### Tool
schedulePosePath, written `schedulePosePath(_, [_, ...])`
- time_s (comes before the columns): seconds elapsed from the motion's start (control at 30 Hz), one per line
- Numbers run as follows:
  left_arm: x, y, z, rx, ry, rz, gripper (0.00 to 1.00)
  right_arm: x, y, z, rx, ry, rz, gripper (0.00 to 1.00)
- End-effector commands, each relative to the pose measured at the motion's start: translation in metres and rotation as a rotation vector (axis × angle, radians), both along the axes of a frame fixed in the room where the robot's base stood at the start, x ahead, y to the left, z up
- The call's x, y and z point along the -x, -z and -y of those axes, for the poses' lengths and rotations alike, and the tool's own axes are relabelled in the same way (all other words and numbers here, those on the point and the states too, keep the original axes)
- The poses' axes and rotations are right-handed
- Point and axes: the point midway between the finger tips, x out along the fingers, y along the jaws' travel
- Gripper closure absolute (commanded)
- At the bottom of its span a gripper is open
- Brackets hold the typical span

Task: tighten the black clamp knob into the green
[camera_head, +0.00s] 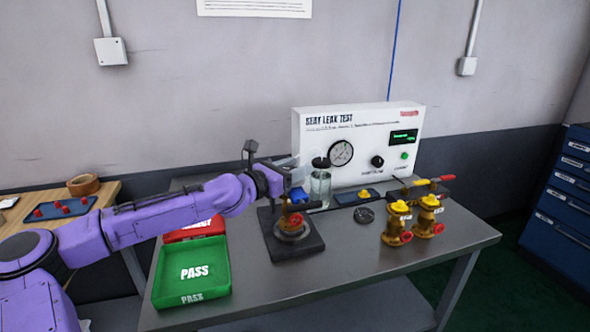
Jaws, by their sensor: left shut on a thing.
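My left gripper (287,172) comes in from the left above the black clamp stand (312,243). It is shut at the top of the clamp, on the black clamp knob, which is mostly hidden by the gripper and wrist. A brass valve with a red handle (296,220) stands upright on the clamp base, below the gripper. I cannot make out any green mark on the clamp. My right gripper is not in view.
Behind stands the white seat leak tester (366,122) with a dial gauge (341,153). A clear jar (320,188) stands close right of the gripper. Two brass valves (411,220) stand further right. A green PASS tray (192,272) is at front left. The table's front right is clear.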

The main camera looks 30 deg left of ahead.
Motion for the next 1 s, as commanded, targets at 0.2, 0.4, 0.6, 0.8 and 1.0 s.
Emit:
schedulePosePath(0.2, [0.0,0.0,0.001,0.0,0.184,-0.002,0.81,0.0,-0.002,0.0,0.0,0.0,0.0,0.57])
schedulePosePath(0.4, [0.001,0.0,0.003,-0.001,0.373,-0.005,0.81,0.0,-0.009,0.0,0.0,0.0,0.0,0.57])
schedulePosePath(0.6, [0.003,0.0,0.005,-0.002,0.562,-0.007,0.8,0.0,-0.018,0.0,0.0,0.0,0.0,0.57])
schedulePosePath(0.8, [0.004,0.0,0.008,-0.002,0.745,-0.008,0.8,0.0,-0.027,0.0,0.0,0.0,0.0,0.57])
schedulePosePath(1.0, [0.006,0.001,0.01,-0.001,0.898,-0.006,0.8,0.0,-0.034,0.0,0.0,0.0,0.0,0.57])
